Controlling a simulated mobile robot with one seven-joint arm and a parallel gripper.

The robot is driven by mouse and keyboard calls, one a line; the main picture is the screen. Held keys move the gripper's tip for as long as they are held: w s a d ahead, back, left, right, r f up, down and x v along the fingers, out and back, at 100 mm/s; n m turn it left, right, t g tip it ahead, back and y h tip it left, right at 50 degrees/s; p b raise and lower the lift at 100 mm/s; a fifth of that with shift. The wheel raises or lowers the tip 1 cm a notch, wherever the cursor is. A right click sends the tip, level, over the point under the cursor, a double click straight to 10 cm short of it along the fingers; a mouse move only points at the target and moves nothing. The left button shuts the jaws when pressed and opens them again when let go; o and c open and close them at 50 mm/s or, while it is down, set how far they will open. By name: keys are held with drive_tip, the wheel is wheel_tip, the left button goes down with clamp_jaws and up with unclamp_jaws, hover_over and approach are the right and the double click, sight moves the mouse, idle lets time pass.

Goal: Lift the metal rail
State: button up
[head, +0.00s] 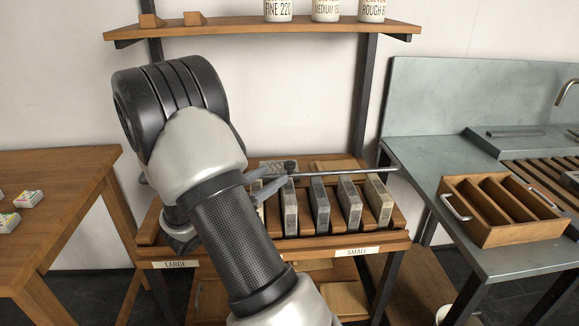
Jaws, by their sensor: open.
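The metal rail (345,175) is a thin grey bar above a row of upright stone blocks (320,206) in a wooden rack (398,240). Its right end sticks out past the last block and its left part runs behind my arm. My arm covers the left half of the rack. Only the tips of my gripper (287,174) seem to show, just right of the arm, close to the rail's left visible part. It is open. The rest of the gripper is hidden, and I cannot tell whether it touches the rail.
The rack's front has labels LARGE (175,265) and SMALL (357,252). A shelf (230,29) with jars is above. A wooden table (65,190) stands left. A grey sink counter (420,190) at right holds a slotted wooden tray (492,237) with metal handles.

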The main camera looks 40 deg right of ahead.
sight(286, 166)
drive_tip(key=b+x, duration=0.1)
drive_tip(key=x, duration=0.8)
drive_tip(key=shift+w, duration=0.1)
clamp_jaws()
